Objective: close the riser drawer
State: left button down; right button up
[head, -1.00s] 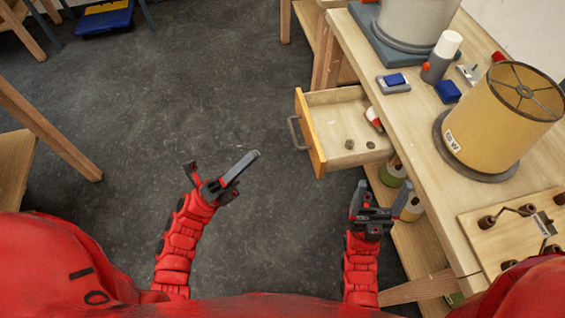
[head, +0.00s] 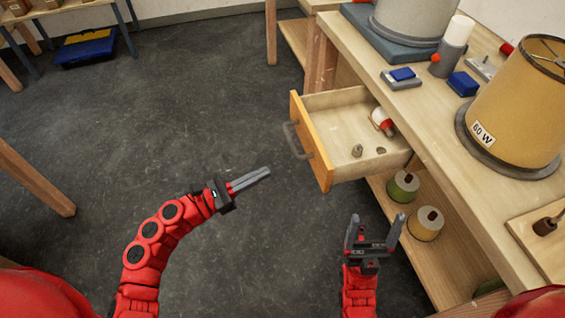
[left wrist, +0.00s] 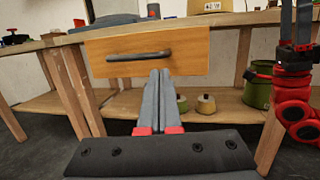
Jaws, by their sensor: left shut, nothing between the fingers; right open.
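The riser drawer (head: 325,160) is pulled out from the wooden bench, its orange-brown front facing left in the head view. Its dark bar handle (head: 297,140) is on that front. Inside lie a red and white item (head: 382,121) and small dark pieces (head: 357,151). My left gripper (head: 268,172) is shut and empty, to the left of and apart from the drawer front. In the left wrist view its fingers (left wrist: 160,85) point toward the drawer front (left wrist: 120,66), just below the handle (left wrist: 138,56). My right gripper (head: 375,228) is open and empty, below the drawer in the picture.
The bench top (head: 420,105) carries a tan lampshade (head: 515,105), a grey cylinder (head: 412,18), and a blue block (head: 463,84). Spools (head: 426,224) stand on the lower shelf (head: 455,260). The floor left of the drawer is clear.

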pick_arm(q)
jog(key=x, duration=0.6)
jog(key=shift+d, duration=0.25)
jog(key=shift+w, duration=0.1)
jog(key=b, duration=0.6)
send_near(359, 147)
jog(key=b+x, duration=0.1)
jog(key=x, duration=0.4)
jog(key=b+x, duration=0.2)
jog(key=x, duration=0.3)
jog(key=shift+w+d+f, duration=0.15)
jog(key=shift+w+d, duration=0.1)
jog(key=shift+d, duration=0.1)
jog(key=shift+w+d+b, duration=0.25)
jog(key=shift+d+b, duration=0.1)
jog(key=shift+d, duration=0.15)
jog(key=shift+r, duration=0.25)
jog(key=shift+r, duration=0.1)
